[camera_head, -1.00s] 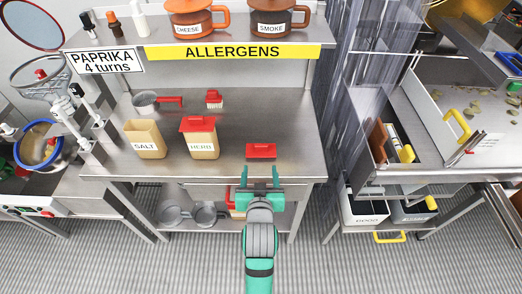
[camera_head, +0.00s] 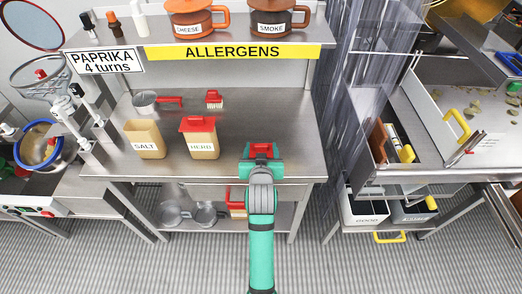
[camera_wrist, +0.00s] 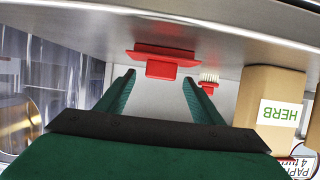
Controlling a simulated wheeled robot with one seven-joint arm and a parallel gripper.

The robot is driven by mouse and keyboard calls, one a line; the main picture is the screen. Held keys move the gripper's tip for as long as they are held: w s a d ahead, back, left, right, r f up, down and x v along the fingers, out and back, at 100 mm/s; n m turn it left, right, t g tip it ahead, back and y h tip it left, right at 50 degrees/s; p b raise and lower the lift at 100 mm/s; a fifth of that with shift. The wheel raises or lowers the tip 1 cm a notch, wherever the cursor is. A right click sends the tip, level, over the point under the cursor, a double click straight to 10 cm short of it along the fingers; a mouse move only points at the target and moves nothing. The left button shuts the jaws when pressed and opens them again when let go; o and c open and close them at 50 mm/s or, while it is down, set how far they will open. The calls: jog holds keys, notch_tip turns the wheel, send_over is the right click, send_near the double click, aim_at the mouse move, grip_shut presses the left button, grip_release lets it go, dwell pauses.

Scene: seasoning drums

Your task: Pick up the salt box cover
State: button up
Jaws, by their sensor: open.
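The red salt box cover (camera_head: 261,149) lies on the metal table near its front edge, right of the herb box. In the wrist view the red cover (camera_wrist: 160,61) shows its raised grip just beyond and between my fingertips. My green gripper (camera_head: 261,160) is over the table's front edge, with its fingers on either side of the cover in the head view. My gripper (camera_wrist: 158,80) is open and holds nothing. Whether a finger touches the cover cannot be told. The open salt box (camera_head: 145,139) stands at the left without a lid.
The herb box (camera_head: 203,140) with its red lid stands left of my gripper. A small pan (camera_head: 147,103) and a red-handled brush (camera_head: 214,99) lie farther back. A shelf (camera_head: 240,38) with jars overhangs the rear. The tabletop right of the cover is clear.

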aim_at(261, 145)
jog(key=shift+x, duration=1.5)
jog(key=c, duration=1.1)
jog(key=shift+r, duration=0.1)
